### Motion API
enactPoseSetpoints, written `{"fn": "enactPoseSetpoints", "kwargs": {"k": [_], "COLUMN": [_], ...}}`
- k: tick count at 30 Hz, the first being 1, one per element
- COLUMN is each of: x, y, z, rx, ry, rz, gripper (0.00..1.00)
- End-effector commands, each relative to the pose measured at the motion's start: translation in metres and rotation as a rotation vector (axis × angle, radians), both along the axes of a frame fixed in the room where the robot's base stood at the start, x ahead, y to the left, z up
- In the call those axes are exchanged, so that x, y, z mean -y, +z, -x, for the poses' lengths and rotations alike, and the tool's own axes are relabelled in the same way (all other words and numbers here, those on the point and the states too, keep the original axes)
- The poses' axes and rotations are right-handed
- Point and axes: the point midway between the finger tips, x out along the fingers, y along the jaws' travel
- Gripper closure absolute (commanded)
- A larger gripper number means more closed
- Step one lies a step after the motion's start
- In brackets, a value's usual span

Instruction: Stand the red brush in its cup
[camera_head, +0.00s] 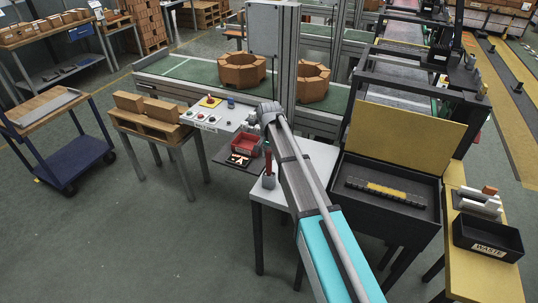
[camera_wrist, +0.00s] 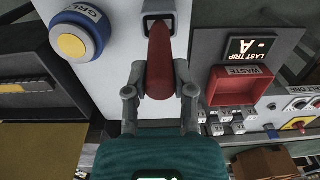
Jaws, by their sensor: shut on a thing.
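The red brush (camera_wrist: 160,62) is between the two fingers of my gripper (camera_wrist: 160,80) in the wrist view, and the gripper is shut on it. The brush's far end overlaps the dark square opening of a grey cup (camera_wrist: 148,22) at the top of that view. In the head view the brush (camera_head: 267,160) looks upright, directly above or partly inside the grey cup (camera_head: 268,182) on the pale table. I cannot tell how deep its lower end is. My arm hides much of the gripper in the head view.
A red waste bin (camera_wrist: 240,90) and a lit sign (camera_wrist: 252,47) are right of the cup in the wrist view. A blue round thing with a yellow centre (camera_wrist: 78,38) is left of it. A black case with a raised lid (camera_head: 405,130) stands right of my arm.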

Motion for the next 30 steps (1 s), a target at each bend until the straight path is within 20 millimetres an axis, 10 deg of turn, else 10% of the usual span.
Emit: {"fn": "enactPoseSetpoints", "kwargs": {"k": [2, 3, 9, 30], "x": [0.0, 0.0, 0.0, -0.001], "y": [-0.003, -0.003, -0.002, 0.011], "z": [0.0, 0.0, 0.0, 0.0], "rx": [0.0, 0.0, 0.0, 0.0], "ry": [0.0, 0.0, 0.001, 0.001], "rz": [0.0, 0.0, 0.0, 0.0], "gripper": [1.0, 0.65, 0.33, 0.33]}}
